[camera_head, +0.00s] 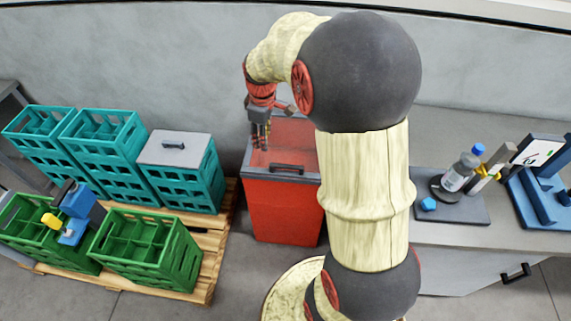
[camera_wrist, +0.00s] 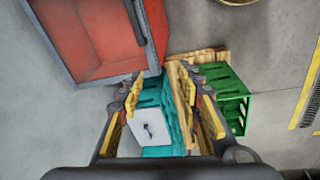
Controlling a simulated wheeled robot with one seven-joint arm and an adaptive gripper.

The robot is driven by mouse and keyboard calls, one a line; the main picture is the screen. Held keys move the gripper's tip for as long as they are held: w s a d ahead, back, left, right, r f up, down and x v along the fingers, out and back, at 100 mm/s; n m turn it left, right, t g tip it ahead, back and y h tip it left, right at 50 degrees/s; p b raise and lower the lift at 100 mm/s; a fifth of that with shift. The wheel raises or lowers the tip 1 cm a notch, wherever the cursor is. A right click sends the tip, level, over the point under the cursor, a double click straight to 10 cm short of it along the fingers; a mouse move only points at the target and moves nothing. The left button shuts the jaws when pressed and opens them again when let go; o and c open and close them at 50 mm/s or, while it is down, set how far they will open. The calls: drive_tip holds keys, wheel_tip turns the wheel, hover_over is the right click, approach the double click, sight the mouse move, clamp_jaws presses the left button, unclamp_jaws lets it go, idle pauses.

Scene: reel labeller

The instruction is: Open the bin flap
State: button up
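The red bin (camera_head: 283,212) stands in the middle of the head view, against the wall. Its top has a grey frame around a red area, with a dark handle (camera_head: 287,169) at the front edge. In the wrist view the bin (camera_wrist: 95,40) is at the upper left, its red inside surfaces showing within the grey rim. The handle shows there too (camera_wrist: 136,22). I cannot tell whether a clear flap covers it. My gripper (camera_head: 262,143) points down over the left part of the bin top, left of the handle. Its fingers (camera_wrist: 160,85) are apart, with nothing between them.
Teal crates (camera_head: 103,140) and green crates (camera_head: 147,247) stand on a wooden pallet (camera_head: 212,262) left of the bin. One teal crate has a grey lid (camera_head: 175,147). A counter (camera_head: 455,240) at the right carries a bottle (camera_head: 460,172) and a blue device (camera_head: 540,195).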

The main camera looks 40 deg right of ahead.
drive_tip(key=n+g, duration=0.1)
drive_tip(key=n, duration=0.1)
hover_over(286, 166)
wheel_tip(286, 166, down, 15)
drive_tip(key=shift+d+f+y+b, duration=0.15)
drive_tip(key=shift+f+y+b, duration=0.15)
drive_tip(key=shift+f+b, duration=0.15)
wheel_tip(286, 166, down, 7)
drive_tip(key=shift+r+b, duration=0.1)
drive_tip(key=shift+b, duration=0.8)
clamp_jaws()
